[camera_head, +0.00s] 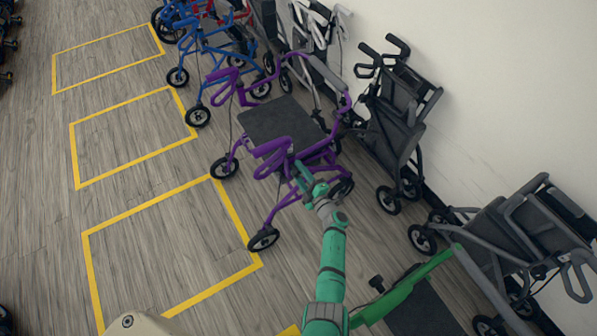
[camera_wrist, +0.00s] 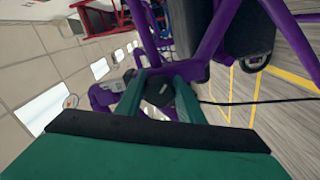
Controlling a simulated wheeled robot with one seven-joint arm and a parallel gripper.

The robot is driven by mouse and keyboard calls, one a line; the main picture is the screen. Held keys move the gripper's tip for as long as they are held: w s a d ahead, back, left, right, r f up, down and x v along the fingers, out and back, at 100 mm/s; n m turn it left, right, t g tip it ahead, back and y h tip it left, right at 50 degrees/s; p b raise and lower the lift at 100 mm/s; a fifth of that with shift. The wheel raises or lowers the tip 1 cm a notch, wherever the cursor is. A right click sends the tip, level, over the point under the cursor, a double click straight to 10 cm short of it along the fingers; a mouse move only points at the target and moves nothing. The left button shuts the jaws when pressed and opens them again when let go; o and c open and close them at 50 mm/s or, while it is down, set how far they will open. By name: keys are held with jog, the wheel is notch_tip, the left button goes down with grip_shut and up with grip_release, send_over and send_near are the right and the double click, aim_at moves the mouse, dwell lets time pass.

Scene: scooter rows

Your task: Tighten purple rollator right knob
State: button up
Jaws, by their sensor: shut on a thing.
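The purple rollator (camera_head: 280,121) stands on the wood floor in the middle of the head view, with a dark seat and black wheels. My gripper (camera_head: 300,180) is at its near side frame, below the near purple handle. In the wrist view my gripper (camera_wrist: 158,82) has its two green fingers on either side of a small dark knob (camera_wrist: 159,93) by the purple tubes (camera_wrist: 213,38). The fingers are shut on this knob. In the head view the knob is hidden behind my gripper.
A blue rollator (camera_head: 205,55) stands beyond the purple one. Dark grey folded rollators (camera_head: 395,125) line the wall on the right. A green rollator (camera_head: 415,275) is close beside my arm. Yellow-outlined floor bays (camera_head: 165,255) on the left are empty.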

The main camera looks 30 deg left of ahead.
jog(key=m, duration=0.5)
jog(key=shift+s+f+m, duration=0.15)
jog(key=shift+f+m, duration=0.1)
jog(key=shift+m, duration=0.05)
jog(key=shift+s+a+f+m, duration=0.1)
jog(key=shift+m, duration=2.2)
jog(key=o, duration=1.1)
jog(key=shift+c, duration=0.2)
